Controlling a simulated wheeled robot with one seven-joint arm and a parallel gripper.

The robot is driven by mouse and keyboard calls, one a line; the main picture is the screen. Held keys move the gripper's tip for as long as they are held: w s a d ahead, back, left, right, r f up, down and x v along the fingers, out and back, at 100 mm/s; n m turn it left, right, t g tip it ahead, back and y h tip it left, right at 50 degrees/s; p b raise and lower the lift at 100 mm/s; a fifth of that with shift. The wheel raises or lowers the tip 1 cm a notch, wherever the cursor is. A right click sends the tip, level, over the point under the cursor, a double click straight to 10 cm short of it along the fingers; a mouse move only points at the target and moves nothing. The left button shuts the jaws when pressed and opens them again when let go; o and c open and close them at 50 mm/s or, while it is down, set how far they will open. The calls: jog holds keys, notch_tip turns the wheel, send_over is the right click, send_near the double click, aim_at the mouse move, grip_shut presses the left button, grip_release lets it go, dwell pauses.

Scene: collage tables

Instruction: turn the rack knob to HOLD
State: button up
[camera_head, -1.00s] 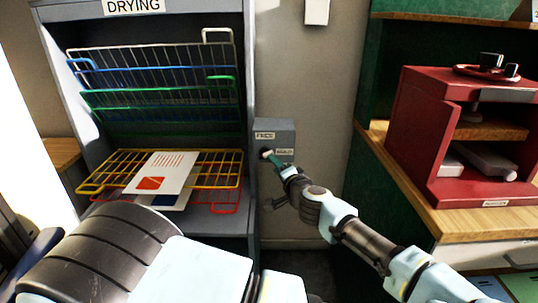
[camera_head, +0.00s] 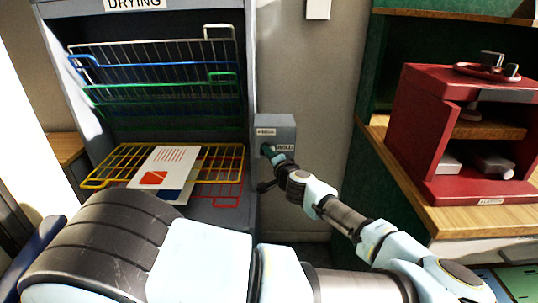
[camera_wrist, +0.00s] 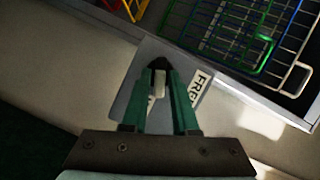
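The rack knob is a small pale lever (camera_wrist: 159,84) on a grey box (camera_head: 275,128) fixed beside the drying rack. The upper label (camera_head: 265,132) is too blurred to read in the head view; in the wrist view, a label (camera_wrist: 200,86) reads FREE. The HOLD label (camera_head: 284,148) is right of the knob. My gripper (camera_head: 268,151) has green fingers at the box front, hiding the knob in the head view. In the wrist view my fingers (camera_wrist: 160,66) close around the pale lever, one on each side. A second label there is partly hidden by the fingers.
The grey drying rack (camera_head: 249,60) stands left, with its upper wire shelves raised.

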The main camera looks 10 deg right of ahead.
grip_shut()
jog(key=shift+f, duration=0.1)
jog(key=m+t+y+b, duration=0.1)
jog(key=m+b, duration=0.2)
jog(key=b, duration=0.4)
jog(key=shift+f+m, duration=0.15)
jog(key=shift+m, duration=0.25)
jog(key=shift+o, duration=1.9)
grip_release()
